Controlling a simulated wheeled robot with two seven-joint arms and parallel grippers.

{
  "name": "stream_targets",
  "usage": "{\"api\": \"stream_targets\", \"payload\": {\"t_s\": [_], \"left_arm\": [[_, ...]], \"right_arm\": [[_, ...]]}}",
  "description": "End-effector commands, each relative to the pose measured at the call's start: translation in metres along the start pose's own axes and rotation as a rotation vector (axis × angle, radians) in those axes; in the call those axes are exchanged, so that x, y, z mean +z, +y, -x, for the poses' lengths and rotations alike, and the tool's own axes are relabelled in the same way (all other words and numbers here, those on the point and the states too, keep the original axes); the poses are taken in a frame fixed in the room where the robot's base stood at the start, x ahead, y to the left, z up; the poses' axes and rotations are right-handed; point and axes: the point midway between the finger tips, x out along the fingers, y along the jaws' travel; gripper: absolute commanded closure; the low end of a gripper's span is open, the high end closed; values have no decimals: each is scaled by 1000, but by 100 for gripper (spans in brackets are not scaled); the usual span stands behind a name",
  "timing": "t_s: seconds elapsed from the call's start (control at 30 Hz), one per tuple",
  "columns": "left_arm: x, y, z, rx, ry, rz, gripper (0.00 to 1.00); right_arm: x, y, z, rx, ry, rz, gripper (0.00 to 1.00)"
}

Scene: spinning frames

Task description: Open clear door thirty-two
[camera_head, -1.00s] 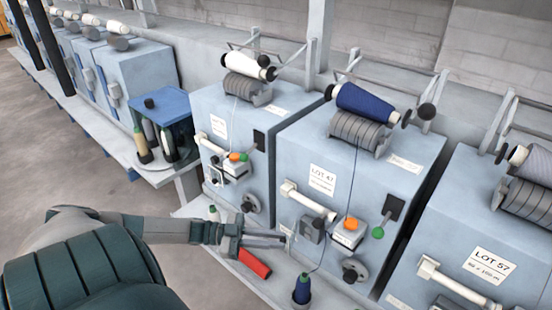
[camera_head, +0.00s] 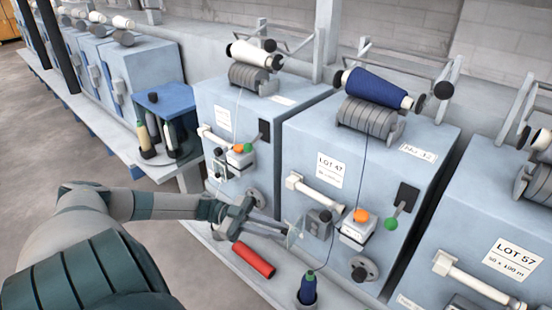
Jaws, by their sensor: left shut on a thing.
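The middle light-blue machine (camera_head: 375,150) has a LOT 47 label and a small plate that seems to read 32. A small clear door (camera_head: 296,233) stands out from its front at the lower left, beside a dark grey block (camera_head: 319,222). My left gripper (camera_head: 288,230) reaches in from the left and is shut on the clear door near its edge. The fingers partly cover the door, so its hinge and exact angle are hard to make out. My right gripper is not in view.
A red cylinder (camera_head: 253,260) lies on the ledge below my left gripper. A dark blue spool (camera_head: 307,288) stands on the ledge below the door. A white bar handle (camera_head: 313,192) and an orange-topped white box (camera_head: 357,229) project from the machine front.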

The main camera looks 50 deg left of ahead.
Motion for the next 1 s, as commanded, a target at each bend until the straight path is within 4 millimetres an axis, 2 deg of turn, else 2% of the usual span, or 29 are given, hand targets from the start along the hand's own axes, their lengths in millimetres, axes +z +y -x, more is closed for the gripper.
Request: {"api": "stream_targets", "payload": {"t_s": [0.47,0.5,0.53,1.0], "left_arm": [[1,1,0,6,-1,1,100],[1,1,0,6,-1,1,75],[1,1,0,6,-1,1,68],[1,0,5,4,-1,1,66]], "right_arm": [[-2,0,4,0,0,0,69],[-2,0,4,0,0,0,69],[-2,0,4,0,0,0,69],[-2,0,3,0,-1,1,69]]}}
